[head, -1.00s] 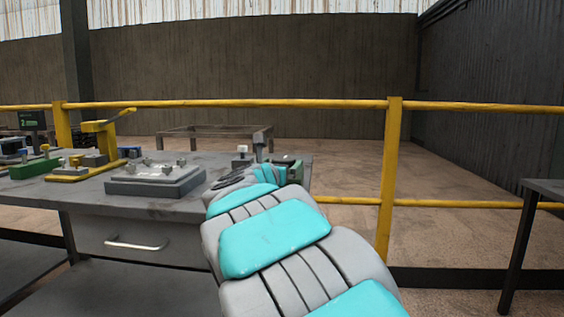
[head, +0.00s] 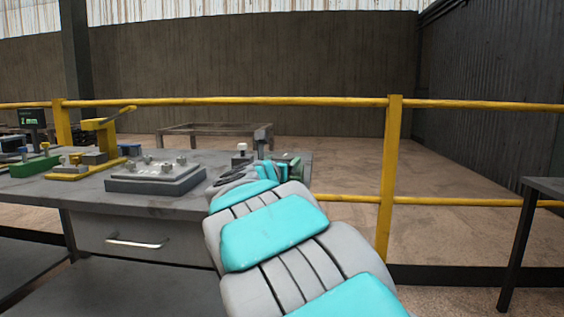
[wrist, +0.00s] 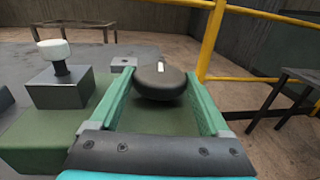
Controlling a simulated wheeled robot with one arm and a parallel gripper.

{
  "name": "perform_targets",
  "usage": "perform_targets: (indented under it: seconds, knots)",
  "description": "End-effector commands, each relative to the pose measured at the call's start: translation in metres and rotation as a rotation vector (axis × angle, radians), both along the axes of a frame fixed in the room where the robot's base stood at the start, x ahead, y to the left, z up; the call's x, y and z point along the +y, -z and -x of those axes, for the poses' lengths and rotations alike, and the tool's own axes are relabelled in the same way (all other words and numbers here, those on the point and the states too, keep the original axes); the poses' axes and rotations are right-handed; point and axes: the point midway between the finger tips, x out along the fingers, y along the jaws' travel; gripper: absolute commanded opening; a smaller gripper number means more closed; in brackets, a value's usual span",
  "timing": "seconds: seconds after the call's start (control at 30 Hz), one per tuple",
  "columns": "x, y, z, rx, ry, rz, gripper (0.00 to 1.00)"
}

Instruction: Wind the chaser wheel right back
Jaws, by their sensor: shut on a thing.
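The chaser wheel (wrist: 160,86), a dark, rounded disc with a short white mark on top, sits between the tips of my gripper (wrist: 164,72) in the wrist view. Both green fingers close on its sides. It is above a green base (wrist: 35,140). In the head view my gripper (head: 283,169) is at the right end of the bench, beside a green fixture (head: 296,160). My arm and gripper hide the wheel there.
A white-topped knob (wrist: 54,50) stands on a grey block (wrist: 60,88) left of my fingers. A grey plate fixture (head: 155,180) and a yellow lever clamp (head: 102,135) are farther left on the bench (head: 90,205). A yellow railing (head: 390,180) runs behind.

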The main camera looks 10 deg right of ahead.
Motion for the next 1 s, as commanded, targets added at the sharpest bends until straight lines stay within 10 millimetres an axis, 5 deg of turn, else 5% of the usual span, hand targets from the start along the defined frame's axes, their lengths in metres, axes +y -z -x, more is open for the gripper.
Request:
perform_targets:
  seconds: [1.0]
  knots:
    - [-0.0033, 0.0023, 0.0016, -0.003, -0.253, -0.005, 0.25]
